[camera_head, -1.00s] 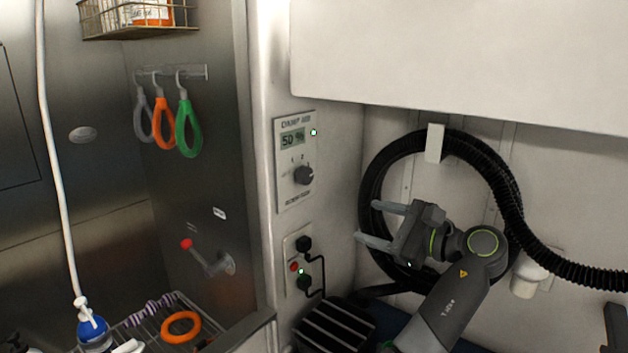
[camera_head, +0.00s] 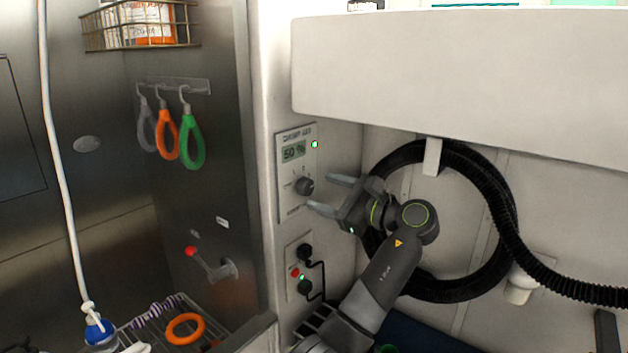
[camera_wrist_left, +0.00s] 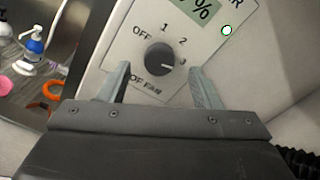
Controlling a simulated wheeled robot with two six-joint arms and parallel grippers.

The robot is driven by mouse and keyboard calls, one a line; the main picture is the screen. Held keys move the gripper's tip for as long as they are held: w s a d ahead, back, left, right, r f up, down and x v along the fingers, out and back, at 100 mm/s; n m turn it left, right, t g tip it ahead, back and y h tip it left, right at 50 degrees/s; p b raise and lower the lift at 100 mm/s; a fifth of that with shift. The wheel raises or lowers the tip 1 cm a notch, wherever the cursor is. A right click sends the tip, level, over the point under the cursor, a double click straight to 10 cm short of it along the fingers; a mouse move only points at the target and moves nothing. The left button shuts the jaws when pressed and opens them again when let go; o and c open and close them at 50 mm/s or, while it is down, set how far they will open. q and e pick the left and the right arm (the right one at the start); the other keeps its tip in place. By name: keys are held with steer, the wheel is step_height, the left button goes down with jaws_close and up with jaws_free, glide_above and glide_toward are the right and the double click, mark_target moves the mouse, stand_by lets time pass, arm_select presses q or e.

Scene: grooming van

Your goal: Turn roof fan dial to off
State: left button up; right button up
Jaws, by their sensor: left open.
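The roof fan dial (camera_head: 304,186) is a dark round knob on a pale wall panel (camera_head: 290,208), below a small display. In the left wrist view the knob (camera_wrist_left: 160,57) has OFF, 1, 2 and 3 printed around it. A light mark on the knob appears to face the 3. My left gripper (camera_head: 320,193) is open and empty, just right of the dial, with its fingers pointing at the panel. In the left wrist view the knob shows between the two fingertips (camera_wrist_left: 160,70), with no contact visible. My right gripper is not in view.
A socket plate (camera_head: 299,268) with plugs and cords sits below the panel. A white cabinet (camera_head: 450,75) overhangs above my arm. A coiled black hose (camera_head: 506,200) hangs behind it. A metal wash bay with loops (camera_head: 192,142) and a red-tipped lever (camera_head: 208,263) is at left.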

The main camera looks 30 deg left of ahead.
mark_target(309, 187)
arm_select(q)
steer(key=shift+w+a+p, duration=0.15)
steer(key=shift+a+p, duration=0.3)
steer(key=shift+a, duration=1.45)
steer(key=c, duration=1)
steer(key=shift+o, duration=0.2)
